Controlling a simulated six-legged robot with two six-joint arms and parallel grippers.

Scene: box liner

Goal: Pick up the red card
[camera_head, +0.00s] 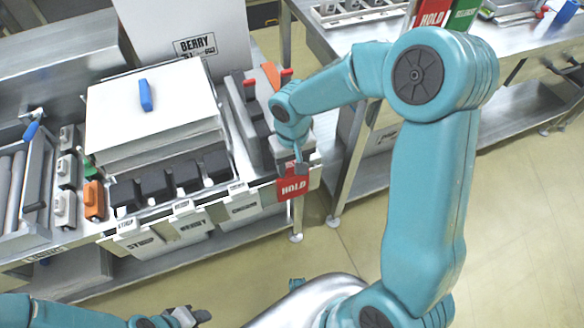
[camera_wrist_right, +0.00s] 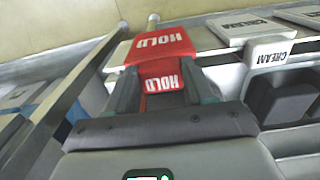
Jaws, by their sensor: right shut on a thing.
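The red card (camera_head: 292,187) reads HOLD and is at the front edge of the left bench. In the right wrist view, a small red HOLD face (camera_wrist_right: 160,78) sits between the fingers, with a larger red HOLD panel (camera_wrist_right: 160,45) just beyond it. I cannot tell whether these are one piece. My right gripper (camera_head: 299,160) points down at the card and is shut on it; in the wrist view its two fingers (camera_wrist_right: 162,92) flank the small red face. My left gripper (camera_head: 190,316) is low at the picture's bottom, away from the bench; its opening is unclear.
White label plates, including CREAM (camera_wrist_right: 268,50), stand beside the red card. A white lidded box (camera_head: 150,115) with a blue handle sits on the left bench. Another red HOLD card (camera_head: 433,13) and a green card (camera_head: 464,14) are on the right table. Open floor lies in front.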

